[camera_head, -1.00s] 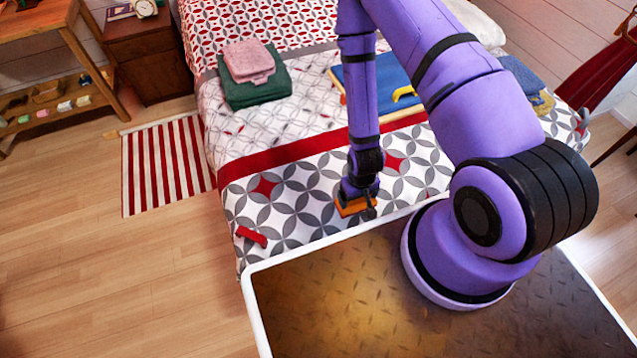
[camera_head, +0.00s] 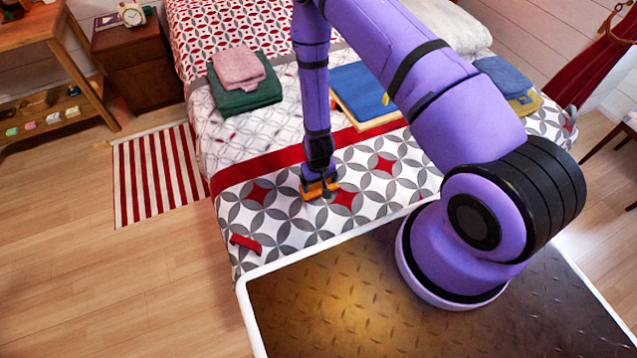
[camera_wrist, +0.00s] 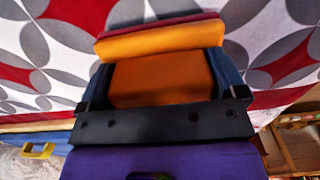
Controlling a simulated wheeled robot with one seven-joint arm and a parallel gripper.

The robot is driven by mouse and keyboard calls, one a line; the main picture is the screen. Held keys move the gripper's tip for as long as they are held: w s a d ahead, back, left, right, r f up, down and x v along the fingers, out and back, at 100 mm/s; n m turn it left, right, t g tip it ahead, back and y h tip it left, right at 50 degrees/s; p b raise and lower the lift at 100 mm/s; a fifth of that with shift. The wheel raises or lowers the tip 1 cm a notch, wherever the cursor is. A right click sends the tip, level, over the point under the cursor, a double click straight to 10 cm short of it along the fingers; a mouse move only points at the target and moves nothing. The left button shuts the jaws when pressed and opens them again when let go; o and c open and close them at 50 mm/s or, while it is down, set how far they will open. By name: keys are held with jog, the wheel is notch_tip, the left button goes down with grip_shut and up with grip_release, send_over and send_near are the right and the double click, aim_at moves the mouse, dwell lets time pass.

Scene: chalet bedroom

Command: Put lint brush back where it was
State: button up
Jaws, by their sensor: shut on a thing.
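My gripper (camera_head: 319,187) points down over the patterned bedspread near the foot of the bed. It is shut on an orange, block-like thing with a dark red edge, which looks like the lint brush (camera_head: 327,188). In the wrist view, the lint brush (camera_wrist: 160,75) sits between the two dark fingers of my gripper (camera_wrist: 162,80). The fingers cover its sides. I cannot tell whether its underside touches the bedspread.
The bed (camera_head: 290,228) bears folded pink (camera_head: 238,69) and green towels (camera_head: 250,97) at the left and a blue cloth on a board (camera_head: 360,92) behind my arm. A small yellow thing (camera_wrist: 38,150) lies on the blue cloth. The bedspread around my gripper is mostly clear.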

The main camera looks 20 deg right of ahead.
jog(key=shift+f, duration=0.55)
jog(key=shift+f, duration=0.1)
jog(key=o, duration=0.7)
notch_tip(320, 180, up, 12)
jog(key=shift+r, duration=0.1)
jog(key=shift+r, duration=0.1)
